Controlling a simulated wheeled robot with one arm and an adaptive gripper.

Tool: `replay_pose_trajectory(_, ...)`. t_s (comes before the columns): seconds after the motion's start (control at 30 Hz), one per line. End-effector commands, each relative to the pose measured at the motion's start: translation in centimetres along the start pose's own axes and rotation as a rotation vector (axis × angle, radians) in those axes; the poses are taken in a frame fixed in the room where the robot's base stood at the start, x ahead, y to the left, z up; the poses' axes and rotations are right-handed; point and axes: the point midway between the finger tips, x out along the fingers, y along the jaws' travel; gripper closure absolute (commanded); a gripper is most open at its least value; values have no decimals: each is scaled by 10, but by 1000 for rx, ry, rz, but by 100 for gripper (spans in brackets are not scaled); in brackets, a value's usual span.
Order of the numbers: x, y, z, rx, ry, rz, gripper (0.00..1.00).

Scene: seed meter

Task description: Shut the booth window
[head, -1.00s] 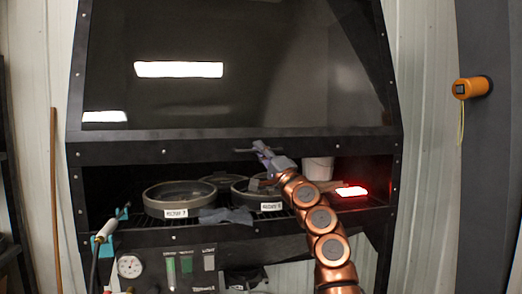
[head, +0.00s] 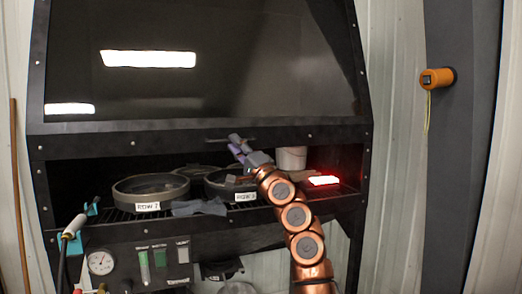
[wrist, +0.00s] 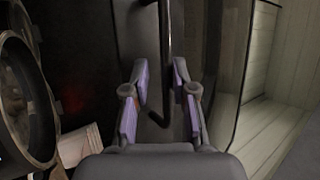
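The booth window (head: 200,60) is a large dark pane in a black frame in the head view. It stands raised, with an open gap between its bottom rail (head: 100,141) and the shelf. A dark bar handle (head: 218,140) is on the rail; the wrist view shows it as a thin bent rod (wrist: 164,50). My gripper (head: 236,144) is at the handle, reaching up from the lower right. In the wrist view my gripper (wrist: 160,80) has its two purple-padded fingers apart, with the rod's end between them and a visible gap on each side.
Inside the booth are round sieve pans (head: 150,190), a grey cloth (head: 200,207), a white bucket (head: 291,159) and a glowing red light (head: 324,180). A gauge (head: 100,262) and a hose nozzle (head: 73,228) are at the lower left. An orange device (head: 437,78) hangs on the right post.

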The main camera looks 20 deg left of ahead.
Motion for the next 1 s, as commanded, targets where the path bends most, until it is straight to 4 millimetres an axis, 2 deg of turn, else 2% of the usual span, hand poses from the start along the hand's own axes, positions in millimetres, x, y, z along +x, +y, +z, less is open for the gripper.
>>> replay_pose_trajectory(0.5,-34,-20,-3,-4,0,-1,77)
replay_pose_trajectory(1.0,-49,-30,-5,-1,0,-3,77)
